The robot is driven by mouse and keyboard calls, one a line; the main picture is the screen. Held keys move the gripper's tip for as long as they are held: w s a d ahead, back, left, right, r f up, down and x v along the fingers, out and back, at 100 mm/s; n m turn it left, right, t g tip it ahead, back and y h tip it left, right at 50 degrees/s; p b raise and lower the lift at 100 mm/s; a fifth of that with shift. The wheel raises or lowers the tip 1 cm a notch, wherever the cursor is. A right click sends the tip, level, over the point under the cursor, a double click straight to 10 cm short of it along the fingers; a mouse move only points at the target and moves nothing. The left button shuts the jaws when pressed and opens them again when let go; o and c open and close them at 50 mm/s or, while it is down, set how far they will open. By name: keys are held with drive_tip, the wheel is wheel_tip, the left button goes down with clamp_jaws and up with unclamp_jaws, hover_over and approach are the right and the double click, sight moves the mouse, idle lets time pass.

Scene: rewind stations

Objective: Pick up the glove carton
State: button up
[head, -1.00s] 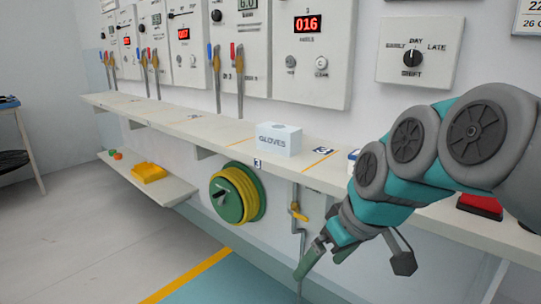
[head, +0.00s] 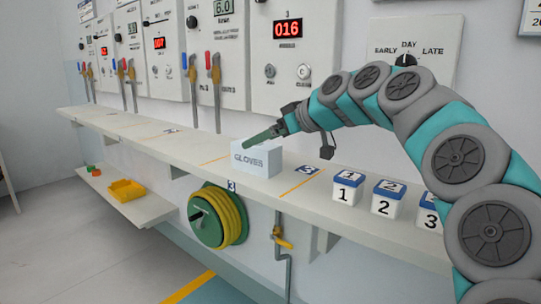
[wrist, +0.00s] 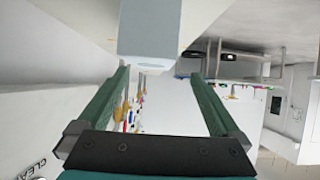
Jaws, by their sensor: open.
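The glove carton (head: 258,163) is a pale blue-white box marked GLOVES. It stands upright on the long wall shelf, left of the yellow line by the number 3 tag. My gripper (head: 247,145) is at the carton's top in the head view, its green fingers pointing left and hiding part of the top edge. In the wrist view my gripper (wrist: 159,72) is open, with its fingers spread apart and nothing held between them. The carton (wrist: 160,28) shows at the top middle there, beyond the fingertips. I cannot tell whether a finger touches it.
The shelf (head: 130,127) runs along the wall below panels with levers and red displays. Blocks numbered 1 (head: 345,190), 2 (head: 387,200) and 3 (head: 428,212) stand right of the carton. A green reel with yellow hose (head: 215,215) and a yellow tray (head: 126,190) are lower down.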

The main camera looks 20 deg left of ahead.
drive_tip(key=shift+w+a+f, duration=0.1)
drive_tip(key=shift+w, duration=0.3)
drive_tip(key=shift+w+a+f, duration=0.15)
drive_tip(key=shift+a+f, duration=0.05)
drive_tip(key=shift+a, duration=0.05)
drive_tip(key=shift+f+p+x, duration=0.25)
drive_tip(key=shift+p+x, duration=0.2)
drive_tip(key=shift+x, duration=3.1)
drive_tip(key=shift+w+d+r, duration=0.1)
drive_tip(key=shift+w+d, duration=0.05)
drive_tip(key=shift+d, duration=0.1)
drive_tip(key=c, duration=1.5)
